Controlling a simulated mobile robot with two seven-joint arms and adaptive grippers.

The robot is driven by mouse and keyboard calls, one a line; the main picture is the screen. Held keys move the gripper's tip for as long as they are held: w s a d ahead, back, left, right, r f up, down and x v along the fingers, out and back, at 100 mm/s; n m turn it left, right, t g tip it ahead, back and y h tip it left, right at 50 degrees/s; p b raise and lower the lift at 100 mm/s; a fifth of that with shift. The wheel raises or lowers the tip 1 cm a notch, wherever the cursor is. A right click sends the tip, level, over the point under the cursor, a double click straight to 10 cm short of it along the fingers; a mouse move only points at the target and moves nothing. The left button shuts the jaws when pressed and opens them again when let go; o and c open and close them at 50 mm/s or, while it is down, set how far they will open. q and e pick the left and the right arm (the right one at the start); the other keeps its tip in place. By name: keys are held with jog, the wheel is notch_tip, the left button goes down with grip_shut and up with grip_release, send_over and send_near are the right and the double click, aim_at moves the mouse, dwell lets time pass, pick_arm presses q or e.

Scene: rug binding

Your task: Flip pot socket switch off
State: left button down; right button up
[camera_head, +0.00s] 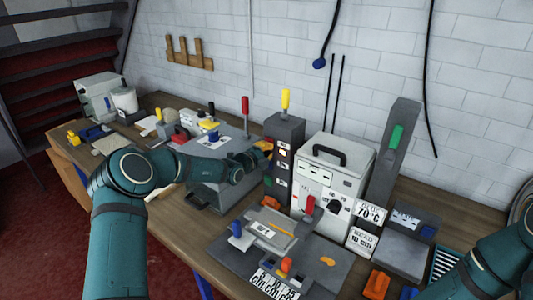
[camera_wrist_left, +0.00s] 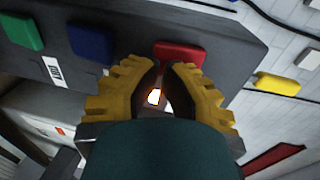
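A dark grey upright socket strip (camera_head: 284,133), with a yellow-handled lever on top and several small light switches on its front, stands left of the white box. My left gripper (camera_head: 266,147) is at its upper front. In the left wrist view, its yellow fingers (camera_wrist_left: 165,70) are nearly together, tips close to the strip's face. A small glowing orange-white switch (camera_wrist_left: 154,97) shows between them. Red (camera_wrist_left: 180,54), blue (camera_wrist_left: 91,41) and green (camera_wrist_left: 24,31) blocks line the strip. I cannot tell which switch is the pot's, or whether the fingers touch one. My right gripper is outside the view.
A white box (camera_head: 330,168) with a black handle and dial stands right of the strip. A grey machine (camera_head: 212,160) is left, partly behind my arm. A flat grey fixture (camera_head: 275,232) with coloured knobs lies in front. A tall grey post (camera_head: 395,145) stands at right.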

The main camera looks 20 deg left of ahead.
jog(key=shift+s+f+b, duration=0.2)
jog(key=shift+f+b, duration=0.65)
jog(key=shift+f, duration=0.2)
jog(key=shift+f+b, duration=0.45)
jog(key=shift+b, duration=0.05)
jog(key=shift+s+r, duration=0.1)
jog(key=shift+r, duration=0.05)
pick_arm(q)
jog(key=shift+w+d+f+t+h, duration=0.1)
jog(key=shift+d+f+t+h, duration=0.1)
jog(key=shift+t, duration=0.3)
jog(key=shift+w+d+f+t+h, duration=0.1)
jog(key=shift+f+t, duration=0.05)
jog(key=shift+t, duration=0.35)
